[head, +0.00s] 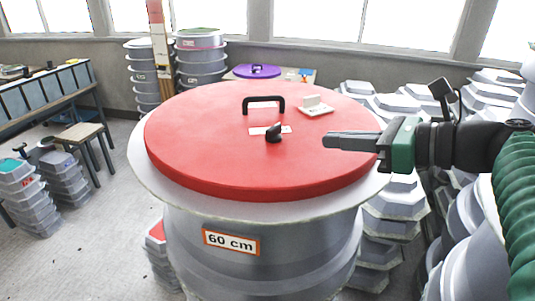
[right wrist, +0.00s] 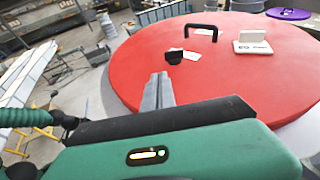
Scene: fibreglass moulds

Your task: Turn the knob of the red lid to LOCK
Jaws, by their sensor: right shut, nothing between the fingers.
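The round red lid (head: 210,150) lies on a large grey mould with a 60 cm label; it also fills much of the right wrist view (right wrist: 225,75). Its black knob (head: 273,132) sits near the middle on a white label plate (head: 257,130), whose writing is too small to read. The knob also shows in the right wrist view (right wrist: 174,57). My right gripper (head: 326,141) is shut and empty, over the lid to the right of the knob and apart from it. Its fingers show in the right wrist view (right wrist: 158,78), short of the knob. My left gripper is out of view.
A black handle (head: 264,100) stands on the lid behind the knob, and a small white block on a plate (head: 314,106) sits to its right. Stacked grey moulds (head: 395,195) crowd the right side. A stool (head: 80,135) and bench stand at left, with bare floor between.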

